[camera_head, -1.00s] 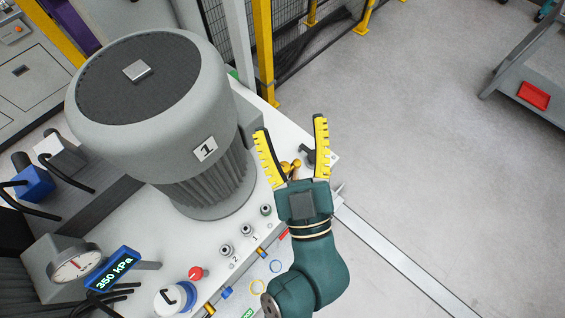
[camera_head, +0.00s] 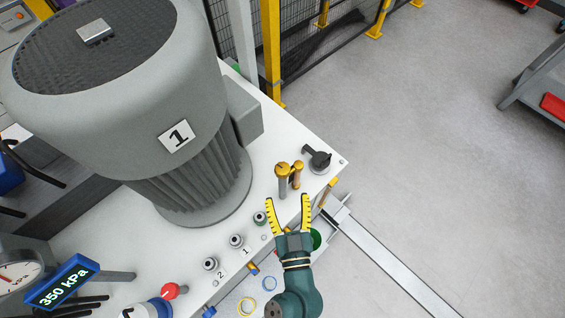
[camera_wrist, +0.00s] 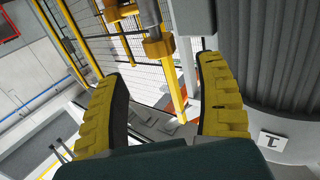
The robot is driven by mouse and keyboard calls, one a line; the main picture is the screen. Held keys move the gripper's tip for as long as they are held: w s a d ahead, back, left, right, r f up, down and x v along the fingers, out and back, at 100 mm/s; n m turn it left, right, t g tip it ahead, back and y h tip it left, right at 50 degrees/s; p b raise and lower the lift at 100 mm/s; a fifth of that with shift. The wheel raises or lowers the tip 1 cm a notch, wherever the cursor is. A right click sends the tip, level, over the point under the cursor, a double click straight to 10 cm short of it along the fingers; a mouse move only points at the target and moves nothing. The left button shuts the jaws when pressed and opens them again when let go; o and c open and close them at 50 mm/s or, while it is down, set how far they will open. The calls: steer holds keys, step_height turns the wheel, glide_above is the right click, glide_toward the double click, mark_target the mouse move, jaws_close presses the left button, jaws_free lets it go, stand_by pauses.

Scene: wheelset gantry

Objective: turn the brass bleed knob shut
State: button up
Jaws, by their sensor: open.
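Two small brass-coloured fittings stand close together on the white bench top; the larger left one, which looks like the bleed knob (camera_head: 283,169), is on a grey stem. Brass fittings also show in the wrist view at the top, the nearest one being a brass piece (camera_wrist: 158,47) on a grey stem. I cannot tell for sure which fitting turns. My gripper (camera_head: 289,201) is open and empty, its yellow fingers spread just on the near side of the fittings, apart from them. In the wrist view, the brass piece appears beyond the gap between the fingers.
A big grey motor (camera_head: 190,150) marked 1 stands left of the fittings. A black-handled valve (camera_head: 318,159) sits to their right. Several grey push fittings (camera_head: 236,241) line the bench's front edge. A display (camera_head: 62,283) reads 350 kPa.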

mark_target(284, 177)
steer(key=w, duration=0.3)
steer(key=w+p, duration=0.1)
steer(key=w, duration=0.2)
steer(key=w+a, duration=0.1)
steer(key=w, duration=0.2)
steer(key=shift+a+p, duration=0.1)
steer(key=shift+p, duration=0.25)
steer(key=c, duration=1.2)
steer(key=shift+f, duration=0.1)
steer(key=shift+f+b, duration=0.1)
steer(key=shift+b, duration=0.35)
